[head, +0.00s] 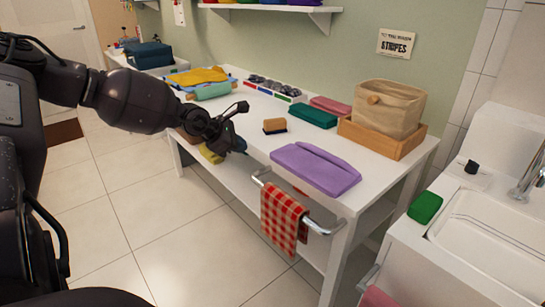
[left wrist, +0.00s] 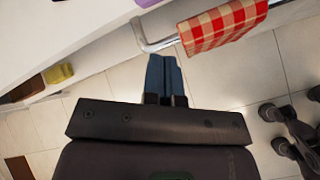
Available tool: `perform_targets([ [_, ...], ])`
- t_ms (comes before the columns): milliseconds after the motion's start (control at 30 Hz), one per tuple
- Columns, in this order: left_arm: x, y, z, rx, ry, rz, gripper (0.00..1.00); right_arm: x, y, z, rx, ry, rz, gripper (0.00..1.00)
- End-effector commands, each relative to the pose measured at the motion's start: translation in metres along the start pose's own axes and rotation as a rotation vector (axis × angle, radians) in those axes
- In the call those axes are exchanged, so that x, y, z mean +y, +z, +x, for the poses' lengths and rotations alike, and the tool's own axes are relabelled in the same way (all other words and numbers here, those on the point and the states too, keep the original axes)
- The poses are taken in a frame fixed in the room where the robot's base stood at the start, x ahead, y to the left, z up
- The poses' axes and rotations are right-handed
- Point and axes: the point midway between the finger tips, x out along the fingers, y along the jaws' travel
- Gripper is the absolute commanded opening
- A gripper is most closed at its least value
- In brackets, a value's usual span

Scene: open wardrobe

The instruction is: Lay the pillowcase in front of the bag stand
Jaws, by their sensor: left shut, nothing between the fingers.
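A purple folded cloth (head: 315,168), which looks like the pillowcase, lies flat on the white table (head: 241,164) near its front edge. Behind it to the right, a beige cloth bag (head: 388,107) stands in a wooden tray (head: 383,139), likely the bag stand. The cloth lies in front of this stand and apart from it. My left gripper (head: 240,146) is off the table's front edge, left of the cloth and not touching it. In the left wrist view its fingers (left wrist: 164,76) are together and empty, over the floor. My right gripper does not show.
A rail (head: 318,226) with a red checked towel (head: 283,217) juts from the table's front. A brush (head: 275,126), a green cloth (head: 314,117) and a pink cloth (head: 331,105) lie behind the purple cloth. A sink (head: 488,240) stands to the right.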

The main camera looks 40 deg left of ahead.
Motion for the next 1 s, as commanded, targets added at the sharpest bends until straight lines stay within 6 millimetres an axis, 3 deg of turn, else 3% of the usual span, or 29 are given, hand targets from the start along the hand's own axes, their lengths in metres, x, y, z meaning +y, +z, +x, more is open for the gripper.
perform_targets([
  [400,0.002,-0.006,-0.004,0.035,0.011,-0.449,0.00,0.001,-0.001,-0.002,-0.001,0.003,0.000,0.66],
  [633,0.001,-0.007,0.000,0.036,0.012,-0.548,0.00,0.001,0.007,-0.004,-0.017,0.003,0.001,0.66],
  [867,-0.002,-0.013,0.029,0.046,0.008,-0.547,0.00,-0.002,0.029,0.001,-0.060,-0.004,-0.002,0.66],
  [1000,-0.003,-0.015,0.051,0.048,0.007,-0.547,0.00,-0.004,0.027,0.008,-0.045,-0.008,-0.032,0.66],
])
